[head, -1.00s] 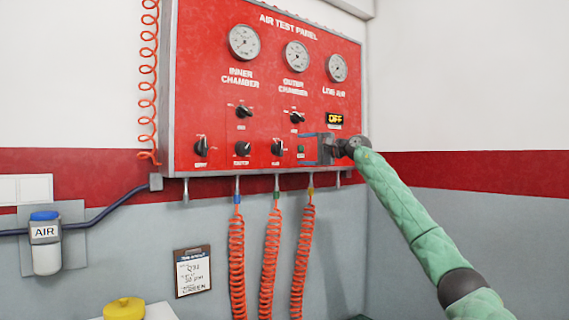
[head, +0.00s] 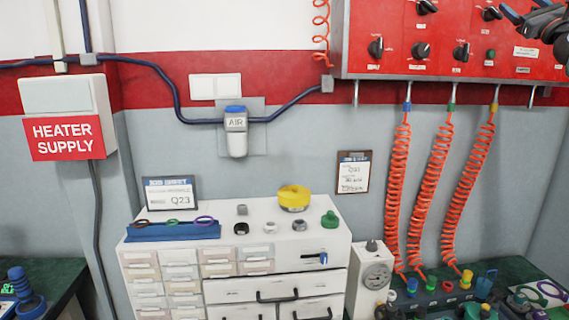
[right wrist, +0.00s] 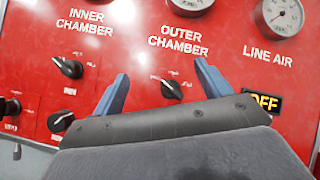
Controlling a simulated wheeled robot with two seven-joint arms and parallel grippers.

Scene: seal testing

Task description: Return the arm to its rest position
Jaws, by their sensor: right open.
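My right gripper (right wrist: 162,80) is open and empty in the right wrist view, with its two blue fingers spread in front of the red air test panel (right wrist: 130,20). A black knob (right wrist: 171,89) under the "OUTER CHAMBER" label shows between the fingers. In the head view the same gripper (head: 512,15) is at the top right edge, partly cut off, over the panel (head: 400,20). I cannot tell how far it is from the panel face. My left gripper is not in view.
Orange coiled hoses (head: 440,170) hang below the panel. A white drawer cabinet (head: 285,262) with a yellow pot (head: 293,197) and small parts on top stands in the middle. A green bench (head: 515,275) with a gauge unit (head: 376,278) is at the right.

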